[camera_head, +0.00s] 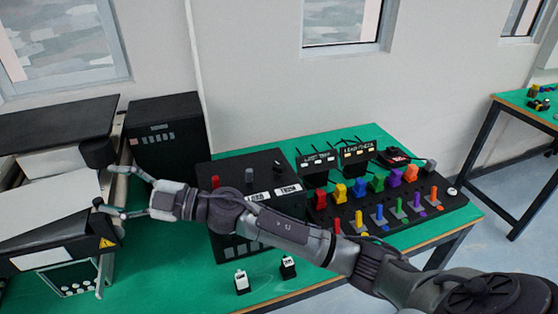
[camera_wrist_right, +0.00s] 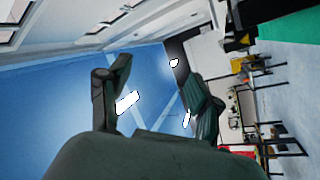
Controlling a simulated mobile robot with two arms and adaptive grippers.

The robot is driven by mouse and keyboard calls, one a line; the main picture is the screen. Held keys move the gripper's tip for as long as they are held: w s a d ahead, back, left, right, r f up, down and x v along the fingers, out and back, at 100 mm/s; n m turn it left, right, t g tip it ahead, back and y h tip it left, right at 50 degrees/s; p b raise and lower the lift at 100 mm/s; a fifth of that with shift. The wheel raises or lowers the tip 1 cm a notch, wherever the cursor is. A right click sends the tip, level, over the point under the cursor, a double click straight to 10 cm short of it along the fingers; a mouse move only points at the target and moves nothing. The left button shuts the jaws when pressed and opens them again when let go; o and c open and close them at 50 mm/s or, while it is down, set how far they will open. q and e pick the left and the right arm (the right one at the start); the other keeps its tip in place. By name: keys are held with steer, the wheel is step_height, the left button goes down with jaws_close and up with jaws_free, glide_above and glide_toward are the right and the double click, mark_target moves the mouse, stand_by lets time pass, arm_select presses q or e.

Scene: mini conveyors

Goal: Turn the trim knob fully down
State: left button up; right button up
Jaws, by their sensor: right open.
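My right arm crosses the head view from the lower right. Its gripper (camera_head: 122,190) is open and empty beside the mini conveyor (camera_head: 60,186) at the left, with its fingers spread near the conveyor's right side. The same open fingers show in the wrist view (camera_wrist_right: 155,95), with nothing between them. I cannot tell which part is the trim knob. A dark block (camera_head: 97,152) on the conveyor's side lies just left of the upper finger. A black control box (camera_head: 230,185) with a red piece and a dark knob-like piece (camera_head: 277,167) is partly hidden behind my arm. My left gripper is out of view.
A black panel of coloured switches and levers (camera_head: 320,214) stands on the green table (camera_head: 190,290). Two small white-topped items (camera_head: 241,282) sit at the front. A tall black box (camera_head: 168,135) stands behind the gripper. Another green table (camera_head: 525,108) is at the right.

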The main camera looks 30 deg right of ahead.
steer(key=n+g, duration=0.4)
steer(key=g, duration=0.1)
step_height(320, 180, up, 3)
steer(key=m+g+h, duration=0.5)
steer(key=g+h, duration=0.1)
steer(key=h, duration=1.2)
glide_above(280, 164)
step_height(280, 164, down, 14)
steer(key=p, duration=0.3)
steer(key=shift+r+p, duration=0.15)
steer(key=shift+p, duration=0.15)
